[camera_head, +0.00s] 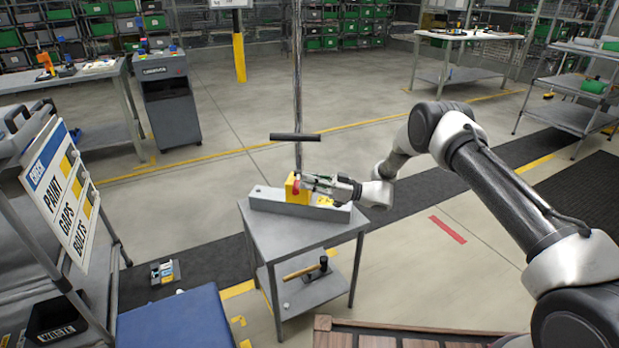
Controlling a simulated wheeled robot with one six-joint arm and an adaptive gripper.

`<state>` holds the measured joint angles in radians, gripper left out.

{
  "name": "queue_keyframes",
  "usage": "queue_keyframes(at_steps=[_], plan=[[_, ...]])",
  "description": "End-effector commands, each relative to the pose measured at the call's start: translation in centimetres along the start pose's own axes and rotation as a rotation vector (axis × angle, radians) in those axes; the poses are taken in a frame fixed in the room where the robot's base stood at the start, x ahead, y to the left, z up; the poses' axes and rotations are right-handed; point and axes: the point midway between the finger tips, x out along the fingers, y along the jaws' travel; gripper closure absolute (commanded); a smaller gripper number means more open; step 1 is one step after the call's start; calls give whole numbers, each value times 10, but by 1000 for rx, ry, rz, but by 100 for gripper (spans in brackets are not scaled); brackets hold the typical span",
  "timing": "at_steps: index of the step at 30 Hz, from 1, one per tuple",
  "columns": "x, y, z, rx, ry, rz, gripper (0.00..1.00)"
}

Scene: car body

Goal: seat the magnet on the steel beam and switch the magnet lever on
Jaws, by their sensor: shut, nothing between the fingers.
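The beam lies along the top of a small grey table (283,237). My gripper (312,183) reaches in from the right, with its fingers close against the right side of the magnet. The fingers look shut with nothing between them.
A hammer (306,269) lies on the table's lower shelf. A sign board (62,185) and blue-topped bench (177,320) are at the left front.

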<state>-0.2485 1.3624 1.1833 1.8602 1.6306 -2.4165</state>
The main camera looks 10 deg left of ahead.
Motion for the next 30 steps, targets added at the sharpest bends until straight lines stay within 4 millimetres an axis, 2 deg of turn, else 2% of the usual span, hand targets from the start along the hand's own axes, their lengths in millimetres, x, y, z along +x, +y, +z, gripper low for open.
queue_keyframes(at_steps=[9, 24, 27, 30], plan=[[-2, -1, 8, 1, 0, 0, 100], [-2, -1, 8, 2, 0, 0, 100], [-3, 1, 5, 2, 0, 0, 100], [-6, 6, -6, -2, 0, -1, 100]])
